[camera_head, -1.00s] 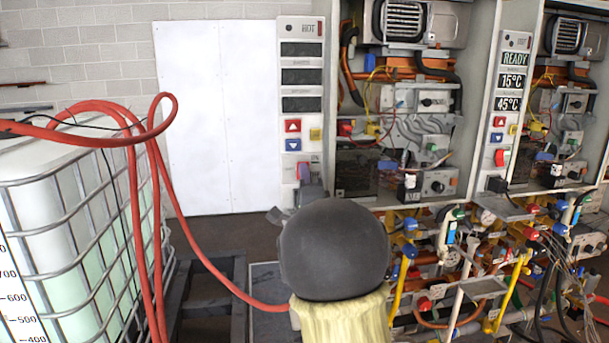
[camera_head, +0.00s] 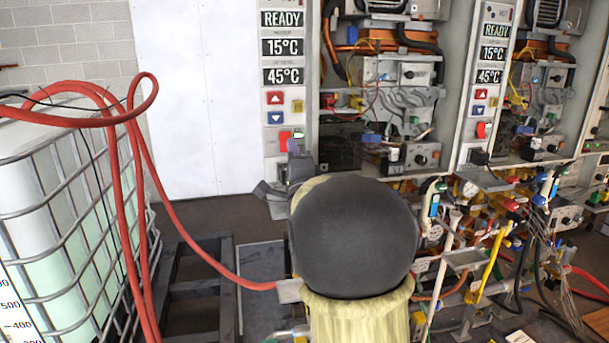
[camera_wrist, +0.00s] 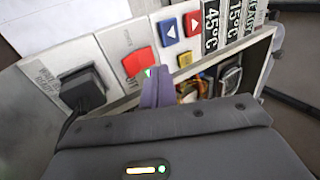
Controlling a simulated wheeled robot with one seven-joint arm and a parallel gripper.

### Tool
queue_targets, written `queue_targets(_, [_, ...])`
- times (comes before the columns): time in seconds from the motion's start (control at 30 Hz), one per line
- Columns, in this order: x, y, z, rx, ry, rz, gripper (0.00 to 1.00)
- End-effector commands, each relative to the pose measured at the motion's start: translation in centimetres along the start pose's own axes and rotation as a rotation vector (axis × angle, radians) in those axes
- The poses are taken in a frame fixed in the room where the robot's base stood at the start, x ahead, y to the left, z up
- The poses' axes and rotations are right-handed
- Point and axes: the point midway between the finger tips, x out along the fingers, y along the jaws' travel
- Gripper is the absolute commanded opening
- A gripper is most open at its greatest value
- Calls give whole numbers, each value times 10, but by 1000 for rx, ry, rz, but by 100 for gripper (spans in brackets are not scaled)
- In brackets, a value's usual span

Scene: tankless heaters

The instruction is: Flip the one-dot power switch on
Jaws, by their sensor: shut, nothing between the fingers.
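The left heater's control panel (camera_head: 283,100) has a lit display reading READY, 15°C and 45°C. Its rocker power switch (camera_head: 284,141) shows red, partly hidden behind my gripper; the same red switch shows in the wrist view (camera_wrist: 138,63). A small green and white patch is at its edge by my fingertips. My gripper (camera_wrist: 152,76) is shut and empty, its tips at or very near the switch's edge; I cannot tell whether they touch. In the head view my gripper (camera_head: 294,146) is in front of the panel's lower end. Dot marks are not readable.
A second lit panel (camera_head: 491,75) stands to the right. Red and blue arrow buttons (camera_wrist: 168,30) sit beside the switch, and a black plug (camera_wrist: 82,88) is on its other side. A caged tank (camera_head: 60,200) with red hoses stands left; pipes and valves crowd the lower right.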

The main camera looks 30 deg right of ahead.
Motion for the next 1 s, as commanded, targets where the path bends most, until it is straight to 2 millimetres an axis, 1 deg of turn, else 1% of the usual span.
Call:
queue_targets(0.03, [-8, 2, -1, 1, 2, -3, 0])
queue_targets(0.1, [-16, -6, -1, 2, 2, -2, 0])
queue_targets(0.6, [-81, -41, 0, 2, -1, -2, 0])
queue_targets(0.8, [-93, -48, 0, 2, -2, 0, 0])
queue_targets(1.0, [-94, -49, 0, 1, -2, 1, 0])
